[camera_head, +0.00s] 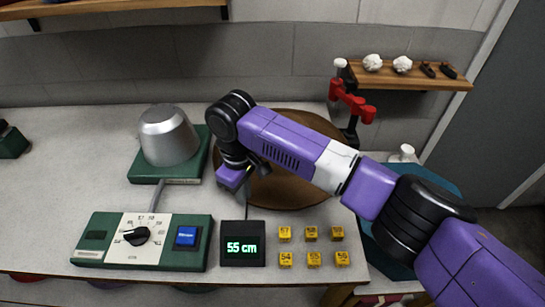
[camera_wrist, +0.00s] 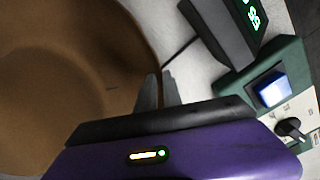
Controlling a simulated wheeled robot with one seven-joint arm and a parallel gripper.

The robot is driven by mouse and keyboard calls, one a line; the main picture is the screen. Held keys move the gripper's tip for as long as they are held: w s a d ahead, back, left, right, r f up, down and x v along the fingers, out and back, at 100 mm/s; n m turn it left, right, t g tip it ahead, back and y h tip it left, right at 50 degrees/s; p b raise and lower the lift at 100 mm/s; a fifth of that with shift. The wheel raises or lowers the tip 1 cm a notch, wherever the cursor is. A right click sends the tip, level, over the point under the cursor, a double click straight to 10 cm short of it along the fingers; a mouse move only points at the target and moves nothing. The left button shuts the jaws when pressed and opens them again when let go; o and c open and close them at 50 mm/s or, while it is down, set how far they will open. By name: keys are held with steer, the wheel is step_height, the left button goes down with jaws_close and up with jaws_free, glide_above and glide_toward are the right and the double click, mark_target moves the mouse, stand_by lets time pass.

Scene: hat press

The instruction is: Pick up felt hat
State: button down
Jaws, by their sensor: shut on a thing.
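The felt hat (camera_head: 288,192) is brown and round, at the middle of the counter in the head view. My purple arm crosses over it and hides much of it. In the wrist view the hat (camera_wrist: 65,80) fills the left side, with its curved brim edge running down to my fingers. My gripper (camera_wrist: 159,92) is shut on the brim at that edge, with a grey finger on each side. In the head view my gripper (camera_head: 246,186) is at the hat's near left edge, its fingertips small and mostly hidden. I cannot tell whether the hat is clear of the counter.
A metal block (camera_head: 168,135) on a green base stands to the left. In front are a green dial box (camera_head: 150,256), a display (camera_head: 243,256) reading 55 cm, and several yellow tags (camera_head: 312,260).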

steer(key=shift+r, duration=0.15)
step_height(320, 180, up, 20)
stand_by(0.5)
stand_by(0.5)
steer(key=shift+w, duration=0.1)
stand_by(1.6)
